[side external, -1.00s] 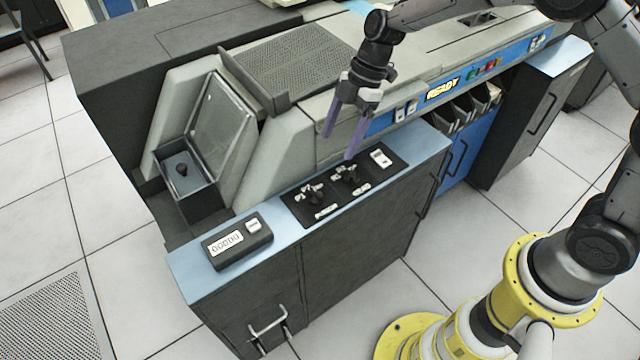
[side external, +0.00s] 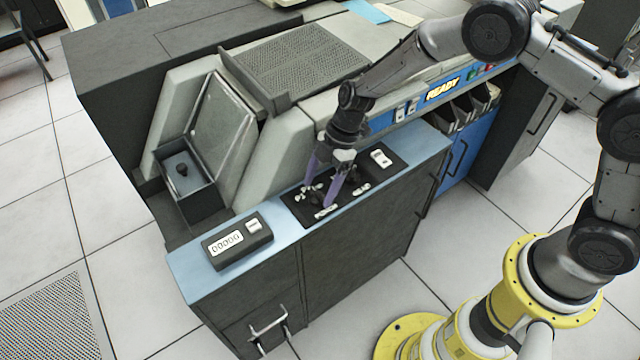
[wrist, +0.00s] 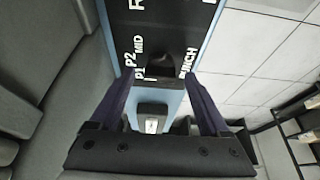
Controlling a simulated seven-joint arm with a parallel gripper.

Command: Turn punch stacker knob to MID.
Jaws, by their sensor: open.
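The punch stacker knob is a dark knob (wrist: 155,72) on the black panel (wrist: 165,30), with white P1, P2 and MID marks and PUNCH lettering around it. Which mark it points at is too small to tell. In the side view it is the left of two knobs on the panel (side external: 297,209), partly hidden by my fingers. My gripper (side external: 321,191) is open and points down over this knob, with its purple fingers on either side of it in the wrist view (wrist: 155,84). I cannot tell whether the fingers touch it.
A second knob (side external: 353,177) sits to the right, close to my gripper. A white switch (side external: 381,158) is at the panel's right end. A dark counter box (side external: 237,243) stands on the blue top to the left. The grey machine housing rises behind the panel.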

